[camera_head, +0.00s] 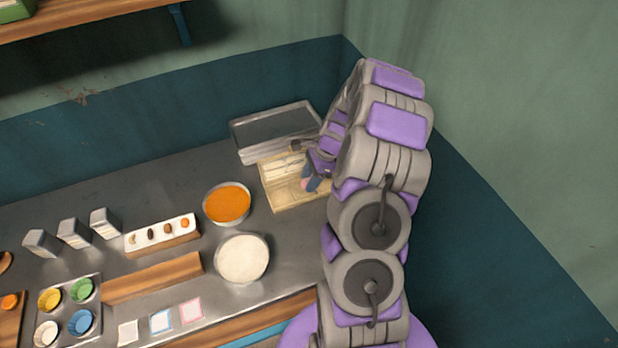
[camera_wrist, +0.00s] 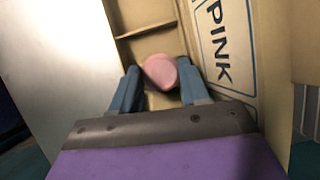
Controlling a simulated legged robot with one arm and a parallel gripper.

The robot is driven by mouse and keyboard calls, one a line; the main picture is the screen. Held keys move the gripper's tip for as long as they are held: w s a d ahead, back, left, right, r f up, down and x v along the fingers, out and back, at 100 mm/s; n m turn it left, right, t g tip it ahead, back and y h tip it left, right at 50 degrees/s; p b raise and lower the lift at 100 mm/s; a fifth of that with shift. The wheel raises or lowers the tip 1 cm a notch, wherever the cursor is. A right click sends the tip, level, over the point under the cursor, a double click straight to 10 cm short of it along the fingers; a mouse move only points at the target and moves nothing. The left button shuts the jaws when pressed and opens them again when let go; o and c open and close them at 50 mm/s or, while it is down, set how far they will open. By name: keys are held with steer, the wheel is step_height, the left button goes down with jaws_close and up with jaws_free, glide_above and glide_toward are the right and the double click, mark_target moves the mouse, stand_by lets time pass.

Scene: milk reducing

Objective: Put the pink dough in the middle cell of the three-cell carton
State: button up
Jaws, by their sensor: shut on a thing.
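The pink dough (camera_wrist: 160,71) is a small rounded lump between my blue fingertips in the wrist view. My gripper (camera_wrist: 158,88) is shut on it. The carton (camera_head: 297,203) is a pale yellow box with dividers at the back right of the counter. My gripper (camera_head: 309,184) is over the carton, and a little pink shows at its tips. In the wrist view the dough is in front of the carton's cells, below a divider (camera_wrist: 147,30). A label reading PINK (camera_wrist: 216,42) is beside the cells. I cannot tell which cell is under the dough, or whether it touches the floor.
A grey tray (camera_head: 240,140) stands behind the carton. A bowl of orange contents (camera_head: 228,204) and a bowl of white contents (camera_head: 242,257) stand left of it. Colored cups (camera_head: 82,290) sit front left. The wall is close on the right.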

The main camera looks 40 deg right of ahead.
steer(key=shift+a+r+p, duration=0.2)
steer(key=shift+a, duration=0.5)
steer(key=shift+a+r+p, duration=0.15)
steer(key=shift+a, duration=0.55)
steer(key=shift+d+f, duration=0.15)
steer(key=shift+d, duration=0.55)
steer(key=shift+d+f, duration=0.15)
steer(key=shift+d, duration=0.55)
steer(key=shift+a, duration=0.15)
steer(key=o, duration=0.6)
steer(key=shift+a+r, duration=0.1)
steer(key=shift+a, duration=0.25)
steer(key=shift+c, duration=0.2)
steer(key=o, duration=0.3)
steer(key=shift+a+r, duration=0.1)
steer(key=shift+a, duration=0.5)
steer(key=shift+o, duration=1.2)
steer(key=shift+d, duration=0.7)
